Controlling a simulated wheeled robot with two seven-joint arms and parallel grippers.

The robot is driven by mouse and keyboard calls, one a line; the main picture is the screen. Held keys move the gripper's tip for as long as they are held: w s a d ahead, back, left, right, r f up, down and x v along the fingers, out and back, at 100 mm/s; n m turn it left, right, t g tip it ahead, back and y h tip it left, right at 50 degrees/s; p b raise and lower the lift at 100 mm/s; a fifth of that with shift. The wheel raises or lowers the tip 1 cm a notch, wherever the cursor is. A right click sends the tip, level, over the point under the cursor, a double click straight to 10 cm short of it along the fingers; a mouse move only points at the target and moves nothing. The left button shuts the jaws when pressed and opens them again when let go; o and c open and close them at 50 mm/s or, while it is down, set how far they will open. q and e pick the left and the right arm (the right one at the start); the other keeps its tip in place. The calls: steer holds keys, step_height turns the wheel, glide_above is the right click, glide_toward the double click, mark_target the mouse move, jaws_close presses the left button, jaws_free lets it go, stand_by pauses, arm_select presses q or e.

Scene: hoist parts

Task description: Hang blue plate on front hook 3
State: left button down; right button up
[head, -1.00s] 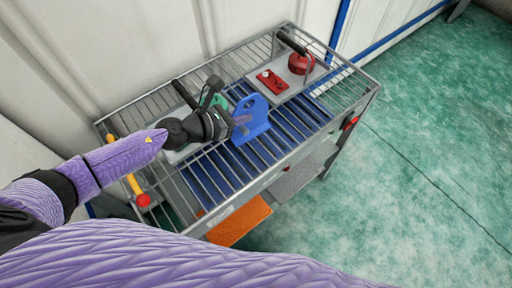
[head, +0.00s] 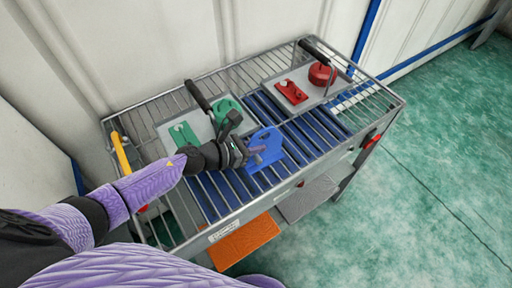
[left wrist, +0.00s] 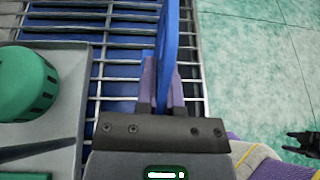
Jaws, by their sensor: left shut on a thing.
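My left gripper (head: 254,154) is shut on the blue plate (head: 267,144), a flat piece with a hole. The plate is over the wire top of the cart, near its front edge. In the left wrist view the plate (left wrist: 166,45) stands edge-on between the two fingers (left wrist: 162,95). I cannot tell whether its lower edge touches the wires. A dark gripper-like shape (left wrist: 300,143) at the right edge of that view may be my right gripper; its fingers are unclear. Front hook 3 cannot be made out.
The wire-topped cart (head: 190,232) carries a grey tray with green parts (head: 222,108) and another with red parts (head: 322,75). An orange panel (head: 245,241) and a grey panel (head: 305,199) are at its front. Open green floor (head: 440,200) lies to the right.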

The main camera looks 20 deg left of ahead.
arm_select(q)
steer(key=shift+r, duration=0.15)
steer(key=shift+f, duration=0.25)
steer(key=c, duration=0.8)
jaws_free()
steer(key=shift+o, duration=0.2)
steer(key=v, duration=1)
steer(key=shift+s+d, duration=0.15)
steer(key=shift+d, duration=0.1)
